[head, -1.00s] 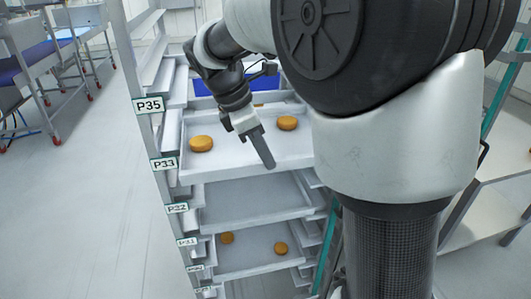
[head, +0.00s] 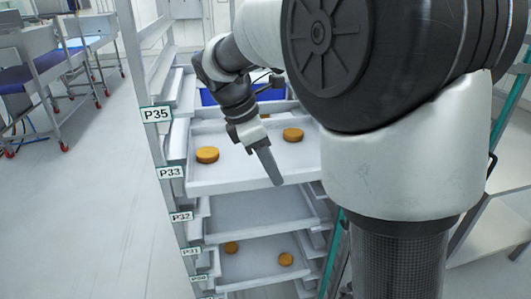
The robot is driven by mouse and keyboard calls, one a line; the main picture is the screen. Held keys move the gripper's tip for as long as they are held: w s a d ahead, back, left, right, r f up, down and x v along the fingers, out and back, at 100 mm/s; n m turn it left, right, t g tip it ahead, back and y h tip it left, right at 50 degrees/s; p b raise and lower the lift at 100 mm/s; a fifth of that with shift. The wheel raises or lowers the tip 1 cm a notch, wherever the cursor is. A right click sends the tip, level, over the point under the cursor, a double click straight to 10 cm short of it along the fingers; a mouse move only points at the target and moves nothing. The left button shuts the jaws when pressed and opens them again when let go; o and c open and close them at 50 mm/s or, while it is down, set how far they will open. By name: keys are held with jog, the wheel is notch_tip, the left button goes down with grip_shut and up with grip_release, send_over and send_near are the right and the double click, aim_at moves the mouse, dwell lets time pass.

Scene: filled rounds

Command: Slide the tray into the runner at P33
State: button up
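A pale tray (head: 232,182) carrying two round orange-brown pieces, one at left (head: 207,155) and one at right (head: 293,134), is in the rack beside the P33 label (head: 170,173). My gripper (head: 274,179) reaches down from above and behind the tray's front edge, its tip at or just over that edge. I see it side-on as one narrow grey finger shape, so its opening cannot be told. Whether it touches the tray is also unclear. My arm covers the tray's right end and the right-hand runner.
An empty tray (head: 255,212) sits below, and a lower tray (head: 255,272) holds two pieces. A blue container is behind. Open floor (head: 75,215) lies to the left.

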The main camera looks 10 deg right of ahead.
jog(key=p+v, duration=0.1)
jog(key=v, duration=1.6)
jog(key=s+d+f+m+t+y, duration=0.2)
jog(key=s+f+m, duration=0.4)
jog(key=s+m, duration=0.3)
jog(key=s+d+f+m+t+y, duration=0.2)
jog(key=s+d+f+m, duration=0.3)
jog(key=s+m, duration=0.4)
jog(key=shift+s+d+f+t+y, duration=0.25)
jog(key=shift+f+t, duration=0.2)
jog(key=shift+t, duration=0.25)
jog(key=shift+c, duration=0.4)
